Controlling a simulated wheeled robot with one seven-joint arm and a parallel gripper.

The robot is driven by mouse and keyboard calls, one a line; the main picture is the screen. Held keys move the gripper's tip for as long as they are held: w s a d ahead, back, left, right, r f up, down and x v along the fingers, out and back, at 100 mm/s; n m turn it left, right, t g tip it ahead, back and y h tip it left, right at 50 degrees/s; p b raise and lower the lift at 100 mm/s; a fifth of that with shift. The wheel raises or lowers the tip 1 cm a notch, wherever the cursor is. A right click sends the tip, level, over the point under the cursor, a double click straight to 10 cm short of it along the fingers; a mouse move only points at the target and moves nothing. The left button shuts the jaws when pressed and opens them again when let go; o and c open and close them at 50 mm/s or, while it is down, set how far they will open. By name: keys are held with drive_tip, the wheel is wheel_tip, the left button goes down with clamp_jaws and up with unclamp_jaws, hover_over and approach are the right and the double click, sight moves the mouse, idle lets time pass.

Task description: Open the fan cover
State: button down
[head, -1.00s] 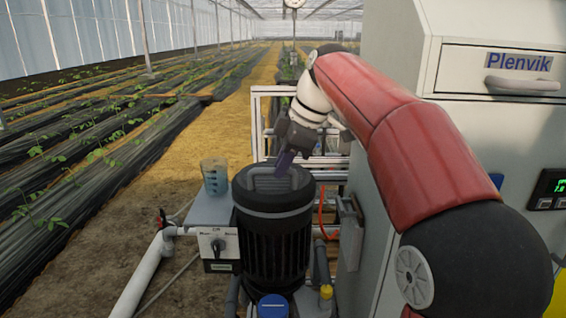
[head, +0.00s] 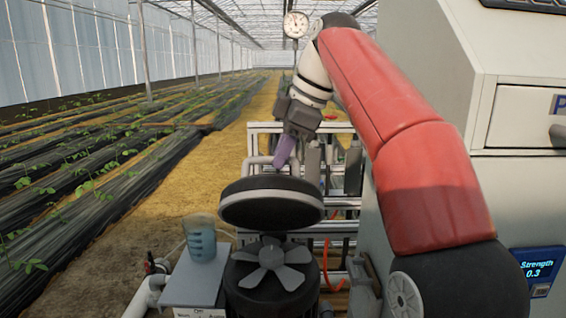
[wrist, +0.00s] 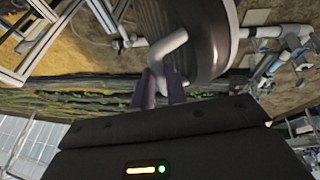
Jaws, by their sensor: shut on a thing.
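The fan cover (head: 271,203) is a round black cap with a grey rim, raised and tilted above the motor (head: 272,300). The grey fan (head: 271,263) shows bare below it on the motor's top. My gripper (head: 284,155) is above the cover, its purple fingers shut on the cover's grey handle. In the wrist view the purple fingers (wrist: 161,88) meet the pale handle (wrist: 170,46), with the dark underside or side of the cover (wrist: 195,30) beside it. The cover's hinge is hidden.
A blue beaker (head: 200,240) stands on the grey box (head: 195,280) left of the motor. The large grey cabinet (head: 455,150) is close on the right. A metal frame (head: 340,180) and pipes are behind. A gauge (head: 296,25) shows at the top.

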drive_tip(key=shift+w+d+f, duration=0.15)
drive_tip(key=shift+w, duration=1.85)
drive_tip(key=c, duration=1.8)
unclamp_jaws()
drive_tip(key=shift+o, duration=1.3)
drive_tip(key=shift+w+f, duration=0.1)
drive_tip(key=shift+w, duration=0.1)
drive_tip(key=shift+o, duration=0.7)
drive_tip(key=shift+s+r, duration=0.15)
drive_tip(key=shift+r, duration=0.1)
drive_tip(key=shift+s+r, duration=0.1)
drive_tip(key=shift+s, duration=0.05)
